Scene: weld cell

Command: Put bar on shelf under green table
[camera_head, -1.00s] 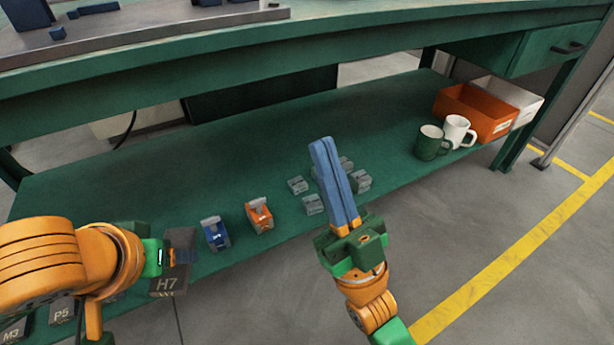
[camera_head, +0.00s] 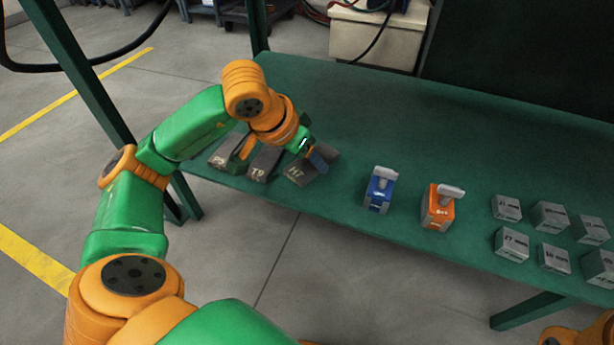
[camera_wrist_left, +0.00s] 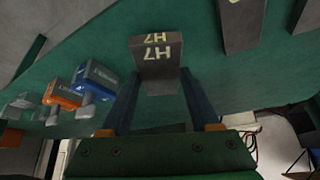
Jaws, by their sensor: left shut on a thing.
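The dark grey bar marked H7 (camera_head: 297,174) is at the front edge of the green shelf (camera_head: 400,135), in line with other dark bars to its left. My left gripper (camera_head: 317,159) is shut on it, its blue fingers over the bar's right part. In the left wrist view the H7 bar (camera_wrist_left: 157,62) sits between the two fingers of the left gripper (camera_wrist_left: 163,100). Whether the bar touches the shelf or hangs just above it, I cannot tell. My right gripper is out of view.
Dark bars marked T9 (camera_head: 264,165) and, further left, another (camera_head: 222,158) lie beside H7. A blue holder (camera_head: 380,190), an orange holder (camera_head: 438,207) and several grey blocks (camera_head: 512,243) stand to the right. A green table leg (camera_head: 85,90) rises at the left.

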